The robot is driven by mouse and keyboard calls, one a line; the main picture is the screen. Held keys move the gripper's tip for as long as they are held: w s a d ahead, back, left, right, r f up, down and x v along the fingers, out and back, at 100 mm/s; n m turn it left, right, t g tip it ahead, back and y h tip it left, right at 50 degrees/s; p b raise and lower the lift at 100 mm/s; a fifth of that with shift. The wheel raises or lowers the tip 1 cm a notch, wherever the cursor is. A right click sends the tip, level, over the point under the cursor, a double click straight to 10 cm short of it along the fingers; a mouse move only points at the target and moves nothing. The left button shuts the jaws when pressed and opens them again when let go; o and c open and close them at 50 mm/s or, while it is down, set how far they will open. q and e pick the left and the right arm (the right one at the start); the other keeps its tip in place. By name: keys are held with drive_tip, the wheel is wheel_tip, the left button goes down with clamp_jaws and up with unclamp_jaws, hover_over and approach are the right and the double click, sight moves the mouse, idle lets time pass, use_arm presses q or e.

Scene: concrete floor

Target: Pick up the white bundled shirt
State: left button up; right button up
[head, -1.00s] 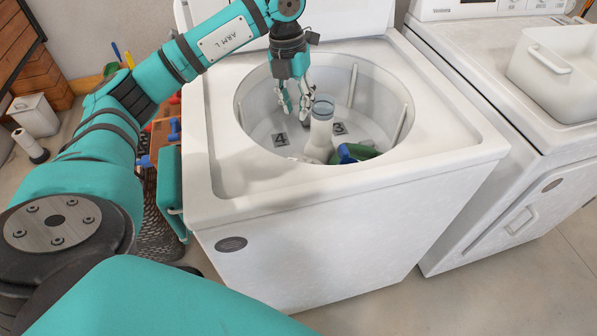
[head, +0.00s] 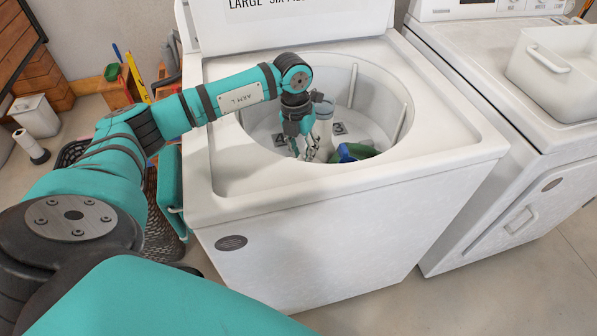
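The open white washing machine (head: 330,225) holds a round drum (head: 365,92) with a white center post (head: 324,132). My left gripper (head: 304,150) points down inside the drum, left of the post and close to the near rim. Its fingers look apart, with no cloth clearly visible between them. The white bundled shirt cannot be made out clearly; the near rim and my gripper hide that part of the drum floor. My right gripper is not in view.
A blue and green item (head: 354,152) lies in the drum, right of the post. The raised lid (head: 290,20) stands behind. A second white machine (head: 500,110) with a white tub (head: 560,70) is on the right. A dark mesh basket (head: 160,225) is on the left.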

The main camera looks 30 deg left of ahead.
use_arm(q)
drive_tip(key=f, duration=0.4)
drive_tip(key=shift+w+d+f, duration=0.1)
drive_tip(key=shift+d, duration=0.25)
clamp_jaws()
